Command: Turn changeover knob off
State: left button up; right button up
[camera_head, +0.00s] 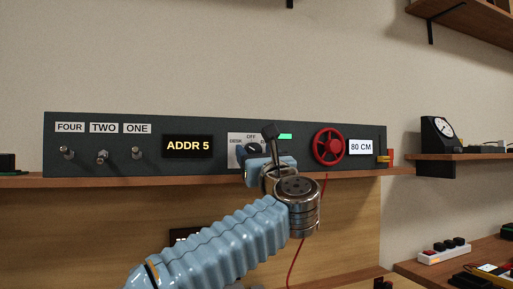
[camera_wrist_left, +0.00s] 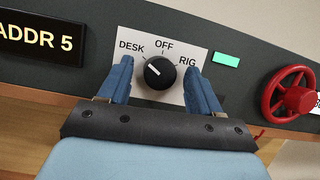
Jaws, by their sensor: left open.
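The changeover knob (camera_wrist_left: 158,72) is a round black dial on a white plate (camera_wrist_left: 206,58) marked DESK, OFF and RIG. In the left wrist view its white pointer line slants up and left, toward DESK. In the head view the plate (camera_head: 234,137) shows on the dark panel, with the knob largely hidden by my gripper. My left gripper (camera_head: 260,150) is in front of the plate. Its blue fingers, seen in the left wrist view (camera_wrist_left: 160,68), are open, one on each side of the knob, with visible gaps. My right gripper is not in view.
An ADDR 5 display (camera_head: 188,146) and several toggle switches (camera_head: 102,157) are left of the plate. A green light (camera_head: 285,136) and a red handwheel (camera_head: 328,146) are right of it. The panel stands on a wooden shelf (camera_head: 100,181). A red cable (camera_head: 293,262) hangs below.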

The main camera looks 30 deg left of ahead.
pick_arm(q)
jog(key=c, duration=1)
jog(key=shift+c, duration=0.2)
jog(key=shift+m, duration=0.3)
jog(key=m+h, duration=0.1)
jog(key=m+t, duration=0.1)
jog(key=m, duration=0.1)
jog(key=shift+a+m+t+h, duration=0.1)
jog(key=shift+m+t+h, duration=0.2)
jog(key=shift+h, duration=0.1)
jog(key=m+h, duration=0.1)
jog(key=m, duration=0.2)
jog(key=m+t+h, duration=0.1)
jog(key=m+h, duration=0.1)
jog(key=m, duration=0.1)
jog(key=shift+s+r, duration=0.1)
jog(key=shift+m+h, duration=0.6)
jog(key=shift+m, duration=0.85)
jog(key=shift+m+h, duration=0.6)
jog(key=shift+m, duration=0.85)
